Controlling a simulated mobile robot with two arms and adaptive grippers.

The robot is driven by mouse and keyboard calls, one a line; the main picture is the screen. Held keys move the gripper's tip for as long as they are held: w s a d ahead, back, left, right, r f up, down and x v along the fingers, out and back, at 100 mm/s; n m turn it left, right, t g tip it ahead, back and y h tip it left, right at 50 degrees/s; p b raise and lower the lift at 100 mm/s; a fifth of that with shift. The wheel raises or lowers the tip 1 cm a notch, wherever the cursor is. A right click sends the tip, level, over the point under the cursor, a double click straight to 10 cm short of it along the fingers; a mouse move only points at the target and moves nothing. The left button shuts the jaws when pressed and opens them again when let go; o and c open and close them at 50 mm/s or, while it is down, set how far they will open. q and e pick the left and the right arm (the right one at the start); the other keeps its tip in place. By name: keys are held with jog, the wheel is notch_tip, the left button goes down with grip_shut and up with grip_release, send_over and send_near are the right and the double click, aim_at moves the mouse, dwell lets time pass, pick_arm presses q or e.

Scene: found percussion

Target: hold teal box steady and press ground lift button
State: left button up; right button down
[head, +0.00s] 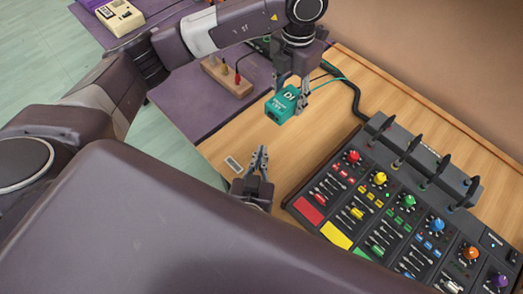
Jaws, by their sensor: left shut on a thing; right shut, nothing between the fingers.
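The teal box (284,105) is marked "DI" and has a teal cable running from it to the right. My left gripper (291,90) points down and is shut on the teal box, over the wooden table near the edge of the purple mat. I cannot tell whether the box touches the table. My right gripper (260,155) is shut and empty. It is below and left of the teal box, apart from it, over the wooden table. I cannot make out the ground lift button at this size.
A mixer (360,215) with coloured knobs and pads fills the lower right. A dark rack with upright plugs (425,160) stands behind it. A wooden block (226,78) sits on the purple mat (190,105). A beige device (119,16) is at upper left. Bare wood (320,145) lies between box and mixer.

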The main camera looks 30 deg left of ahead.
aim_at(289, 96)
pick_arm(q)
jog(key=o, duration=1.5)
notch_tip(289, 96, up, 12)
jog(key=shift+f, duration=0.1)
